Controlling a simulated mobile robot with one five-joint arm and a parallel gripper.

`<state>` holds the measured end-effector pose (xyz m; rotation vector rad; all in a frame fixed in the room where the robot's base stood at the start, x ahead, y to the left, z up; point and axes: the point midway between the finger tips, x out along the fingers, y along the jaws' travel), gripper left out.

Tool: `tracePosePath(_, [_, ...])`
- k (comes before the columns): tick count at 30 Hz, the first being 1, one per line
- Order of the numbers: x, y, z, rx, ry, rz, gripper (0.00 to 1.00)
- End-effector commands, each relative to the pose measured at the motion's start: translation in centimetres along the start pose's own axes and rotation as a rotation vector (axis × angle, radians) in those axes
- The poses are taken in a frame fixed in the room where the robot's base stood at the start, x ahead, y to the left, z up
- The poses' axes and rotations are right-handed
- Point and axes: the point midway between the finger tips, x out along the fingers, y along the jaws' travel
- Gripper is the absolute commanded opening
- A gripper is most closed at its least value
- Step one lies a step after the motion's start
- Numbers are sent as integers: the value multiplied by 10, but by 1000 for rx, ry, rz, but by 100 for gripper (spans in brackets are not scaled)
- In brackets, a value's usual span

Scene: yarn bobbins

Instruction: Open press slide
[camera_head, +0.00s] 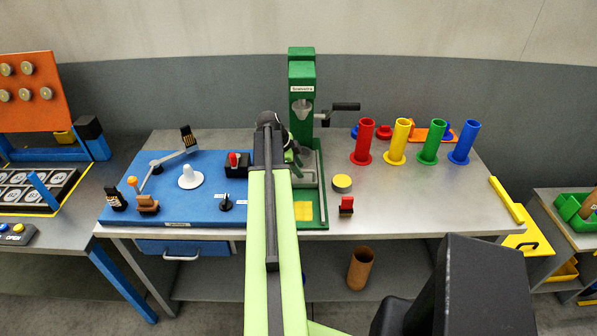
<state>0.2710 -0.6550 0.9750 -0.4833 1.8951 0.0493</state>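The green press (302,72) stands at the back middle of the grey table. It has a column, a grey cone-shaped head and a black crank handle (346,107) on its right. Its green base (320,205) runs toward the front edge, with a yellow square patch (303,210) at the near end. The slide is hard to make out; a grey part on the base is partly covered by my arm. My gripper (293,158) is small and dark, largely hidden behind my pale green arm, just left of the press base. Its fingers cannot be told apart.
A blue board (170,205) with levers and knobs lies left of the press. The table's right front is clear.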

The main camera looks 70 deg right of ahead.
Motion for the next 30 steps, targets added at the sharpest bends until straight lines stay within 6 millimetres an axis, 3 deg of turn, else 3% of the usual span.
tracePosePath(5, [-1, 0, 0, 0, 0, 0, 33])
tracePosePath(13, [-1, 0, 0, 0, 0, 0, 0])
tracePosePath(30, [0, 0, -1, 1, 0, -1, 0])
